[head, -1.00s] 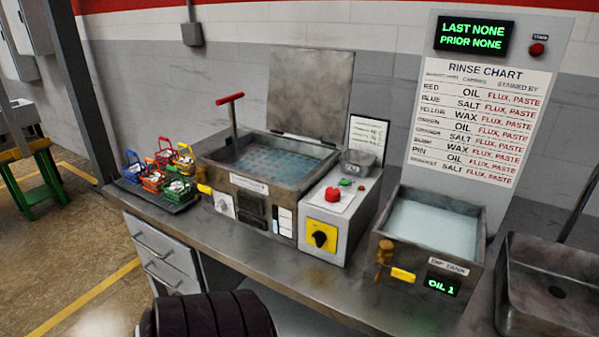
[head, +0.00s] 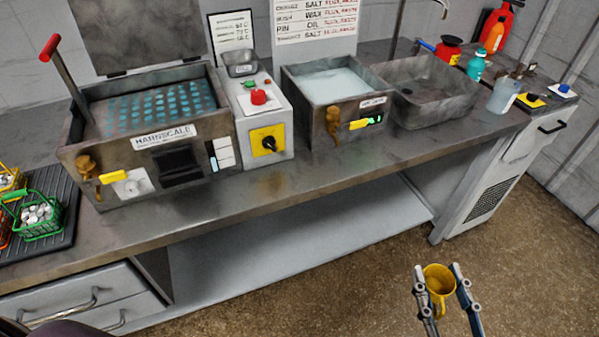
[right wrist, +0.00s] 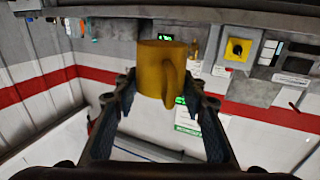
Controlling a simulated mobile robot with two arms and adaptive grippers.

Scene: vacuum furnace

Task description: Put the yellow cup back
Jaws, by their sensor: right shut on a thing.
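The yellow cup (head: 438,281) is between the fingers of my right gripper (head: 446,285), at the lower right of the head view, in front of the bench and below its top. The gripper is shut on it. In the right wrist view the cup (right wrist: 160,70) sits between the two fingertips (right wrist: 160,92), with its handle turned toward the camera. My left gripper is not in view.
The bench top (head: 250,165) holds the Hahnscale tank (head: 150,150), a control box (head: 262,120), a dip tank (head: 315,105) and a sink (head: 430,95). Baskets (head: 40,215) stand at left. Bottles (head: 475,65) and a translucent jug (head: 503,95) stand at right. Bare counter lies along the front edge.

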